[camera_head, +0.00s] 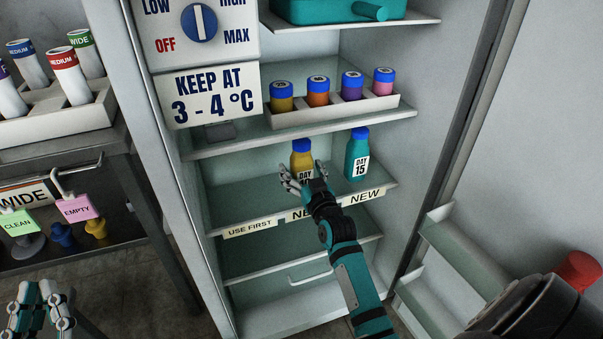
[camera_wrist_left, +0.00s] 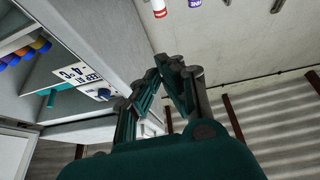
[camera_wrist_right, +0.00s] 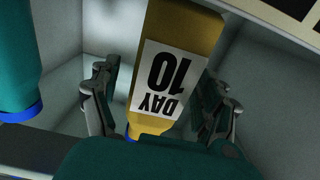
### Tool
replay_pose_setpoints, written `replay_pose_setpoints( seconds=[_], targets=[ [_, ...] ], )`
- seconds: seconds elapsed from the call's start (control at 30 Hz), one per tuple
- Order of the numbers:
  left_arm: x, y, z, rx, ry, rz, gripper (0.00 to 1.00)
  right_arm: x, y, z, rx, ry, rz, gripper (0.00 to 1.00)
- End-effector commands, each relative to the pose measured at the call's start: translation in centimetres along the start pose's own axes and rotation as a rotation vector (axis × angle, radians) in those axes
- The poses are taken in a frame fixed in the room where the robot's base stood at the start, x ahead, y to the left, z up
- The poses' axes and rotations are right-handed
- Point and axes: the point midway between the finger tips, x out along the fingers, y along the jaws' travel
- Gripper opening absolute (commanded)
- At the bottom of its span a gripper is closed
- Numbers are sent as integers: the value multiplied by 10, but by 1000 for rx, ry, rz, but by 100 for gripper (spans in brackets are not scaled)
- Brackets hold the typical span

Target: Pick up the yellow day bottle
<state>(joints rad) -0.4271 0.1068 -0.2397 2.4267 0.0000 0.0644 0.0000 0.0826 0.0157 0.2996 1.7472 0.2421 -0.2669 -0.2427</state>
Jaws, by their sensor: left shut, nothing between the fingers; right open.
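The yellow day bottle (camera_head: 301,160) with a blue cap stands on the middle fridge shelf. Its label reads DAY 10 in the right wrist view (camera_wrist_right: 178,70). My right gripper (camera_head: 305,178) is in front of it, fingers open. In the right wrist view its fingers (camera_wrist_right: 160,105) are on either side of the bottle, with visible gaps, so it is not gripped. In the head view the gripper hides part of the bottle's label and base. My left gripper (camera_head: 42,300) is shut and empty, low at the left, away from the fridge; it also shows in the left wrist view (camera_wrist_left: 172,62).
A teal DAY 15 bottle (camera_head: 357,155) stands to the right on the same shelf. The shelf edge carries USE FIRST and NEW labels (camera_head: 250,228). Above, a white rack (camera_head: 335,108) holds several small bottles. The fridge's left wall and open door (camera_head: 465,250) bound the space.

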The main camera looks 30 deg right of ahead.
Motion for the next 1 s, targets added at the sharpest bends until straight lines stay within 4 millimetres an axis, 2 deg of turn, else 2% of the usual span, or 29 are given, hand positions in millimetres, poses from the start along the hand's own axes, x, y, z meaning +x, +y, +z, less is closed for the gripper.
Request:
replay_pose_setpoints(
  seconds=[0.13, 0.37, 0.9, 0.93, 1.0],
  targets=[
    [0, 1, -11, -3, 65, 3, 0, 8, 0, 0, 0, -1, 0, 79],
    [0, 2, -13, -3, 72, 3, 0, 8, 0, 0, -1, -1, 0, 79],
    [0, 2, -12, -3, 69, 3, 0, 8, 0, 0, -1, -1, 0, 10],
    [0, 2, -12, -3, 69, 3, 0, 8, 0, 0, -1, -1, 0, 6],
    [0, 2, -12, -3, 69, 3, 0, 8, 0, -1, -1, 2, 0, 6]
  ],
)
